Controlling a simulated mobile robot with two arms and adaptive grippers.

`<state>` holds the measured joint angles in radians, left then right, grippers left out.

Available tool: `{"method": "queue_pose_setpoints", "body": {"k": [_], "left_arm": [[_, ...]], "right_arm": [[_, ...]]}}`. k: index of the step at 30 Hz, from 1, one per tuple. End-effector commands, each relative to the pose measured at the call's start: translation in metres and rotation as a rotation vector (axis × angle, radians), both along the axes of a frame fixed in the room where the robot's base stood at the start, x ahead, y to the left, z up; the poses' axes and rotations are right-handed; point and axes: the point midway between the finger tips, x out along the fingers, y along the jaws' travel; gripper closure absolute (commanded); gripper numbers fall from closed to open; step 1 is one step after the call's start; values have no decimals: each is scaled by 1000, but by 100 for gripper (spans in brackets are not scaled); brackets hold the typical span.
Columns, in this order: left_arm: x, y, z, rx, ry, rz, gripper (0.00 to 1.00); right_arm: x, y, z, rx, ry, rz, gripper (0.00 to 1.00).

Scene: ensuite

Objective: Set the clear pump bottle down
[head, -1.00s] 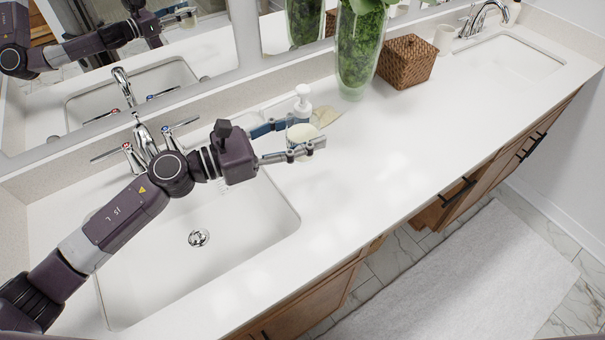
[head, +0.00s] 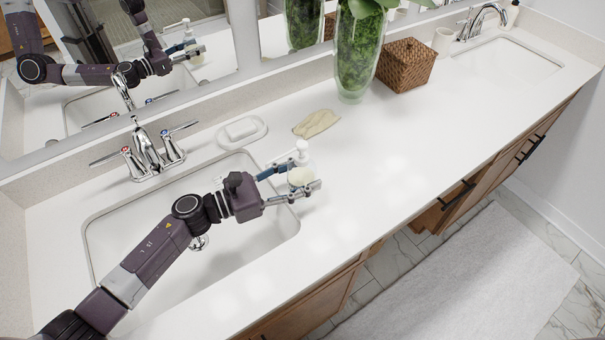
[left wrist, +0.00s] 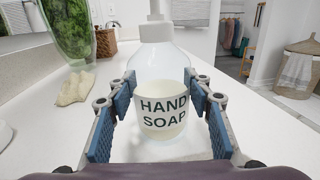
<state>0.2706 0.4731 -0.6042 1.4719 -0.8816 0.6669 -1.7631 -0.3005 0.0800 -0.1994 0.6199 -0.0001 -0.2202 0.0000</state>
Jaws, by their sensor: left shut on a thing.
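The clear pump bottle has a white pump top, pale contents and a "HAND SOAP" label. It shows upright between the fingers of my left gripper in the left wrist view (left wrist: 163,85). In the head view the bottle (head: 301,176) is partly hidden by the fingers of my left gripper (head: 293,183). That gripper is shut on the bottle, over the white counter (head: 390,180) just right of the near sink. Whether the bottle's base touches the counter I cannot tell. My right gripper is not in view.
The near sink (head: 150,270) lies under my left arm. A soap dish (head: 242,132) and a beige cloth (head: 317,123) lie behind the bottle. A green-filled glass vase (head: 357,55) and a wicker box (head: 405,64) stand farther back. The counter to the right is clear.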

Motion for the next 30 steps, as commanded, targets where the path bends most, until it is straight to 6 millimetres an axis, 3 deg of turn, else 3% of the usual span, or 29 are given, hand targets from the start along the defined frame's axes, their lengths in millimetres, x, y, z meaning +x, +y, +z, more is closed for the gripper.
{"method": "queue_pose_setpoints", "body": {"k": [5, 6, 10, 21, 30], "left_arm": [[0, 0, -2, -1, -2, 0, 96], [0, 0, -3, 1, 0, 0, 51], [0, 0, -2, 1, 0, 0, 37], [0, 0, 3, 1, 0, 0, 36], [-21, 46, -3, 4, 2, 0, 36]], "right_arm": [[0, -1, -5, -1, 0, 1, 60], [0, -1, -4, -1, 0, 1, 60], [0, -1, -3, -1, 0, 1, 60], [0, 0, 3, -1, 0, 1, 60], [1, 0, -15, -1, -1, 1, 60]]}}
